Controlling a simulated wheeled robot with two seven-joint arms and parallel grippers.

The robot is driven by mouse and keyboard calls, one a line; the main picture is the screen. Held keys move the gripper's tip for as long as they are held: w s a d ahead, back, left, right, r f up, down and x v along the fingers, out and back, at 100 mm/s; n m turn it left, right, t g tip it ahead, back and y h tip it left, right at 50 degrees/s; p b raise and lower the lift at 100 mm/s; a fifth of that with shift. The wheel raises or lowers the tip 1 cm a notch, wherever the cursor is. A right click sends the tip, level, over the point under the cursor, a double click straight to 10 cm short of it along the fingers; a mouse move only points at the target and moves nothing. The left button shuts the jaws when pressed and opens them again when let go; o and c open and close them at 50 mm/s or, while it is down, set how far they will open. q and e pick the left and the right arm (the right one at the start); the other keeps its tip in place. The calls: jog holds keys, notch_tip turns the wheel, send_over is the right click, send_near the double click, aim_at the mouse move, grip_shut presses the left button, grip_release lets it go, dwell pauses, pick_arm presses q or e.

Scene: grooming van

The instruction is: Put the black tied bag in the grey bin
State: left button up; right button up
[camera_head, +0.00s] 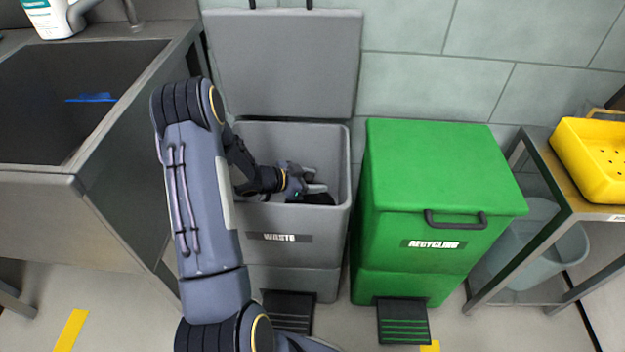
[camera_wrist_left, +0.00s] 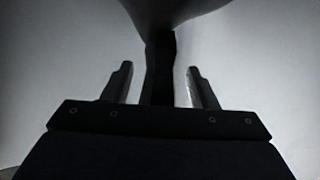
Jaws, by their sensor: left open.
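The grey bin (camera_head: 280,223), labelled WASTE, stands with its lid (camera_head: 285,60) raised against the wall. My left arm reaches over its left side, and my left gripper (camera_head: 316,181) is inside the bin opening, below the rim level at the back. The gripper is open. The black tied bag (camera_head: 318,198) shows only as a small dark patch beside the fingers, mostly hidden by the bin's front wall. In the left wrist view, the bag's dark neck (camera_wrist_left: 160,68) lies between the two spread fingers (camera_wrist_left: 160,85), with gaps on both sides. My right gripper is out of view.
A green RECYCLING bin (camera_head: 440,175) with a closed lid stands close on the right. A metal sink (camera_head: 75,100) is on the left. A shelf with a yellow tray (camera_head: 596,160) is at far right. Black pedals (camera_head: 290,312) stick out at floor level.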

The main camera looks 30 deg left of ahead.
pick_arm(q)
jog(key=shift+r, duration=0.4)
jog(key=p+v, duration=0.1)
jog(key=v, duration=0.2)
jog(key=p+v, duration=0.2)
jog(key=v, duration=0.2)
jog(key=shift+r, duration=0.3)
jog(key=shift+a+r, duration=0.15)
jog(key=shift+r, duration=0.15)
notch_tip(320, 180, up, 15)
jog(key=a+n+y, duration=0.2)
jog(key=n+y, duration=0.3)
jog(key=y, duration=0.3)
jog(key=s+d+r+n+g+h, duration=0.2)
jog(key=s+d+g+h, duration=0.3)
jog(key=s+d, duration=1.5)
jog(key=s+r, duration=0.1)
jog(key=s, duration=0.2)
jog(key=shift+s+n+h, duration=0.3)
jog(key=shift+s, duration=0.1)
